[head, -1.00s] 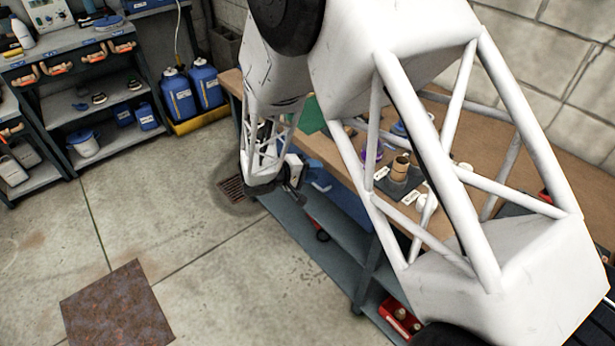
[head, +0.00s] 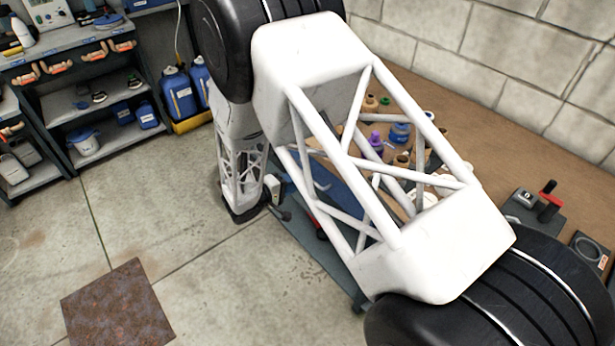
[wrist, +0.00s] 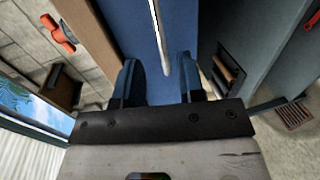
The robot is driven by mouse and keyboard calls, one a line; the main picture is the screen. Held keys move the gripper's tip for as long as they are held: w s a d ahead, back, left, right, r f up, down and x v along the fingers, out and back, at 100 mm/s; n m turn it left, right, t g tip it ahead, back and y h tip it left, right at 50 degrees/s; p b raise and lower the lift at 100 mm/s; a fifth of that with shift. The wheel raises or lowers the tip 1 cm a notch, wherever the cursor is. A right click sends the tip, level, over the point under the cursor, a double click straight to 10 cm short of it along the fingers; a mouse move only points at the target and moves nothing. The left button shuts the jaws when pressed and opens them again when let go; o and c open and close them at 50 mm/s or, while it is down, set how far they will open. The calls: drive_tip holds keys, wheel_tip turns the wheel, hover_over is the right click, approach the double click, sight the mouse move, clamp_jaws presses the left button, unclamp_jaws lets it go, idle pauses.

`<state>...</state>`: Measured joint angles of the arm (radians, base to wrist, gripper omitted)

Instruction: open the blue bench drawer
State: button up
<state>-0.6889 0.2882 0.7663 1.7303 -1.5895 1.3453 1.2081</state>
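The blue drawer front (wrist: 184,22) fills the upper middle of the wrist view. A light metal bar handle (wrist: 158,33) runs along it. My gripper (wrist: 162,82) is open, with one dark blue finger on each side of the handle's near end. The handle lies closer to the right finger; I cannot tell whether they touch. In the head view, my gripper (head: 279,201) is at the bench's left end, mostly hidden by my arm. Blue of the drawer (head: 345,206) shows through my arm's lattice. How far the drawer stands out cannot be seen.
The wooden bench top (head: 470,130) holds jars, a purple bottle (head: 376,141) and a black device with a red handle (head: 546,203). Blue jugs (head: 180,95) stand in a yellow tray behind my arm. The concrete floor at left is clear around a rusty plate (head: 118,305).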

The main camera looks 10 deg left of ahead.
drive_tip(key=shift+x, duration=3.8)
drive_tip(key=shift+c, duration=0.4)
clamp_jaws()
